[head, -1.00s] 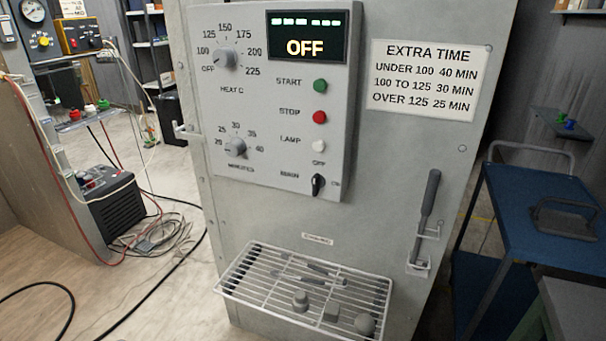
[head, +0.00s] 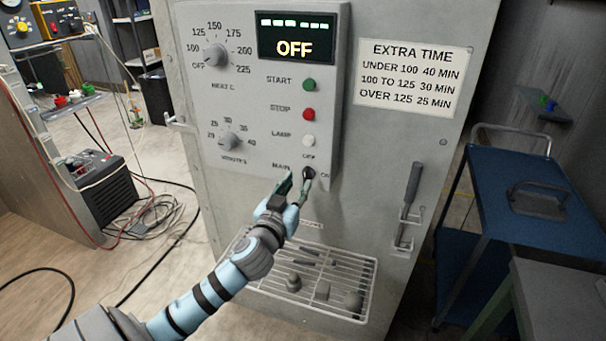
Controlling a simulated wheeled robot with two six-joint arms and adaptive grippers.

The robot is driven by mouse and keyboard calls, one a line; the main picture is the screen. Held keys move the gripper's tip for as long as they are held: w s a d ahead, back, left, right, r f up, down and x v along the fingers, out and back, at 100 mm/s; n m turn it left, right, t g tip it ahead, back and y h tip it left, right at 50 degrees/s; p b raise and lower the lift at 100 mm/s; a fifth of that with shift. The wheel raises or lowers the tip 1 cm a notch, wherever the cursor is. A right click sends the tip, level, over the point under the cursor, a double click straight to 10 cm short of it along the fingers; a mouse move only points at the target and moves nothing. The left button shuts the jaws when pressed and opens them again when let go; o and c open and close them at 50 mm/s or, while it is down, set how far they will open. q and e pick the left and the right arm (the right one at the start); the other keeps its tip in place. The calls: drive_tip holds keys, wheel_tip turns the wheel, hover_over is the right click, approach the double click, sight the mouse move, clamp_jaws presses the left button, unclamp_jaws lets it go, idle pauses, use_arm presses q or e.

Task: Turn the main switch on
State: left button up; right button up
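The main switch (head: 309,173) is a small black rotary knob at the lower right of the grey control panel (head: 240,100). OFF is printed above it and ON to its right. My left gripper (head: 298,179) is at the panel's lower edge, just below and left of the knob. Its two fingers are apart, with the right finger overlapping the knob's lower part. I cannot tell whether it touches. The knob's exact angle is hard to read. The display (head: 295,37) reads OFF. My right gripper is out of view.
Above the switch are the white lamp button (head: 308,141), red stop button (head: 308,114) and green start button (head: 309,85). A wire rack (head: 355,262) juts out below the panel. A handled tool (head: 412,185) hangs at right. A blue cart (head: 530,190) stands further right.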

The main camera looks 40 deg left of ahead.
sight(305, 173)
use_arm(q)
drive_tip(key=x, duration=0.5)
drive_tip(key=shift+w, duration=0.1)
drive_tip(key=shift+c, duration=0.6)
clamp_jaws()
